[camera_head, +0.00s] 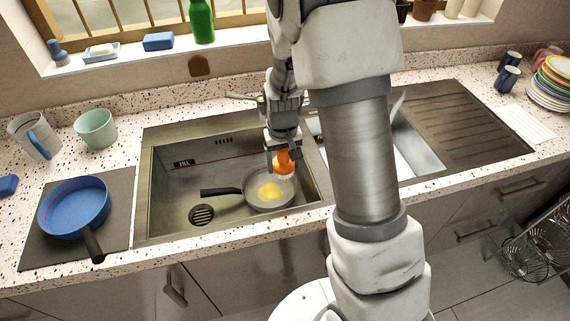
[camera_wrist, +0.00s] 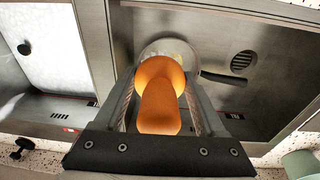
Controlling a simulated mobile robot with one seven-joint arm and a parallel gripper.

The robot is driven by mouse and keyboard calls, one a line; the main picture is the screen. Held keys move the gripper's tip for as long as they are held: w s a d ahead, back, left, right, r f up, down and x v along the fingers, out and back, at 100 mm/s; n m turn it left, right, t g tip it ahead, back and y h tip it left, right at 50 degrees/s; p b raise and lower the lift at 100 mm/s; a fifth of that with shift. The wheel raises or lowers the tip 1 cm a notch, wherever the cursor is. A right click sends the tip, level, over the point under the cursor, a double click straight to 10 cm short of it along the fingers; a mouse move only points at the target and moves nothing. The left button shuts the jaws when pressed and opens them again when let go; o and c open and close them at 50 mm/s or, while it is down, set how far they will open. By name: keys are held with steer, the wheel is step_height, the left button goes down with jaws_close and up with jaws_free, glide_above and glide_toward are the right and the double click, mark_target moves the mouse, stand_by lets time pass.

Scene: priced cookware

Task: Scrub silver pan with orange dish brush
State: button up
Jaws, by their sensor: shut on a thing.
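The silver pan (camera_head: 258,203) lies in the left sink basin, its dark handle pointing left. A yellow patch (camera_head: 270,190) shows on its inside. My gripper (camera_head: 281,155) is above the pan and shut on the orange dish brush (camera_head: 285,163), which points down over the pan's upper right part. I cannot tell whether the brush touches the pan.
A blue pan (camera_head: 75,205) lies on a dark mat left of the sink (camera_head: 146,200). A second basin (camera_head: 420,150) is to the right. Stacked plates (camera_head: 550,85) stand far right. A window sill holds a green bottle (camera_head: 201,22).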

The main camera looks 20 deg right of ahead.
steer(key=w+f+g, duration=0.1)
steer(key=w+f, duration=0.4)
steer(key=w, duration=0.6)
steer(key=f+b, duration=0.2)
steer(key=f, duration=0.1)
steer(key=f+b, duration=0.2)
steer(key=f, duration=0.2)
steer(key=f+b, duration=0.2)
steer(key=f, duration=0.1)
steer(key=shift+s+a+f, duration=0.25)
steer(key=shift+a+f, duration=0.05)
steer(key=shift+f, duration=0.05)
